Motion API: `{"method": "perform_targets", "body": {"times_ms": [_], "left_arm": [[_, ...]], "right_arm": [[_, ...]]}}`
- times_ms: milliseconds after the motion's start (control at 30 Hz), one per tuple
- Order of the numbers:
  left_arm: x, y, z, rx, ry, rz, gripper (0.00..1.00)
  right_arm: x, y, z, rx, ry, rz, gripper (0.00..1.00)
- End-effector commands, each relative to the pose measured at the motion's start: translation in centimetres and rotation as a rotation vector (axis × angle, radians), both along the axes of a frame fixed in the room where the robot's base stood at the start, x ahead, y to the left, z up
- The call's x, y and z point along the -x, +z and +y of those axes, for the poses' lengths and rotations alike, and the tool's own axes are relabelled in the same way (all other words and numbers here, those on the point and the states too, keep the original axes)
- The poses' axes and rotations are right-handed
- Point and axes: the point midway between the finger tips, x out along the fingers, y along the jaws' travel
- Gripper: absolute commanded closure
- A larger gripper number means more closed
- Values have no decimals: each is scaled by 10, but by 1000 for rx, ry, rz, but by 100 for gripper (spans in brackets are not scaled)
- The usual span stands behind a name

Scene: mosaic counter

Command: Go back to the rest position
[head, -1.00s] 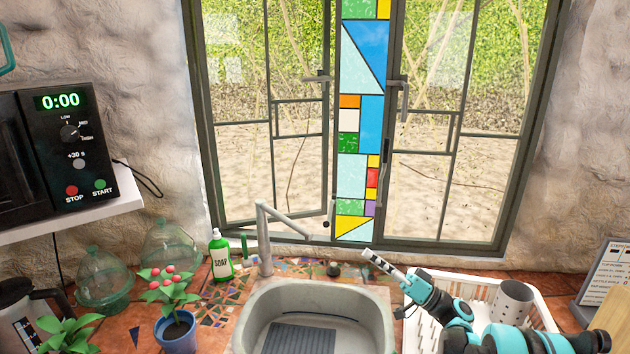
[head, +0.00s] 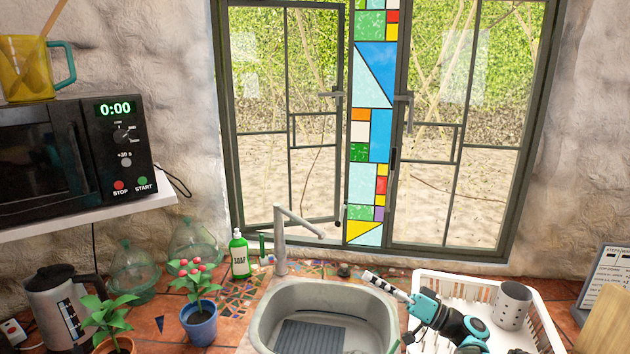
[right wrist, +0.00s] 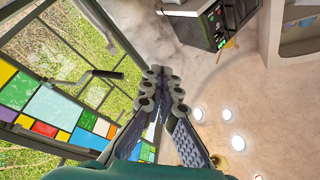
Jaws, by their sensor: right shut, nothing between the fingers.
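My right gripper (head: 387,286) is in the lower right of the head view, above the counter between the sink and the white dish rack. It is shut and empty, its fingers pointing up and to the left. In the right wrist view its two fingers (right wrist: 160,85) meet at the tips with nothing between them. My left gripper is not in view.
The sink (head: 268,310) with its tap (head: 281,240) is left of my right gripper. The dish rack (head: 545,322) holds a grey cup (head: 512,305). The window (head: 345,222) is behind. A soap bottle (head: 239,257), plants and a microwave (head: 125,150) are to the left.

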Motion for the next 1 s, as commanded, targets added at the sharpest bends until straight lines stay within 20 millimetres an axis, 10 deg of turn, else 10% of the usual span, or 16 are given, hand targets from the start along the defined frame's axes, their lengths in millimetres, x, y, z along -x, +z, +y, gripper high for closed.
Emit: {"method": "perform_targets", "body": {"times_ms": [367,567,1000], "left_arm": [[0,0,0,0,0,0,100],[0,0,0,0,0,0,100],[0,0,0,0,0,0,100]], "right_arm": [[44,-17,56,265,-4,270,100],[111,-50,75,536,-81,485,100],[268,-130,1,1109,-475,678,100]]}}
